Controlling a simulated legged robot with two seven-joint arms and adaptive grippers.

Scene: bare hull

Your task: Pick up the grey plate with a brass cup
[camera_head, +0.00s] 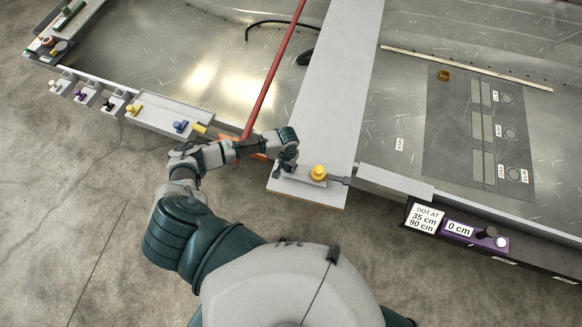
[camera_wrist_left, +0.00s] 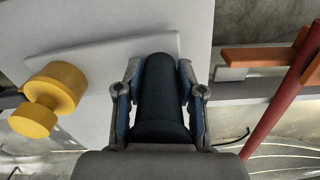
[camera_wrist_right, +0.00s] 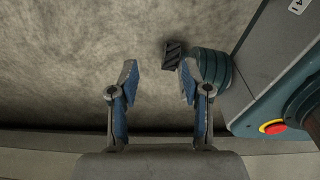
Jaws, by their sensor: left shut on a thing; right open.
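The grey plate (camera_head: 309,188) lies on the near end of a long light board in the head view. A yellow brass cup (camera_head: 318,173) stands on it. The left wrist view shows the plate (camera_wrist_left: 112,62) and the brass cup (camera_wrist_left: 47,99) to the left of a dark upright grip (camera_wrist_left: 160,95). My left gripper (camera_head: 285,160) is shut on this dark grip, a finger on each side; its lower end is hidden. My right gripper (camera_wrist_right: 158,78) is open and empty over bare floor in the right wrist view; it does not show in the head view.
A red bar (camera_head: 272,75) runs beside the light board (camera_head: 335,70). A grey tray with yellow and blue pieces (camera_head: 155,115) lies left along the hull edge. Concrete floor (camera_head: 75,200) is clear.

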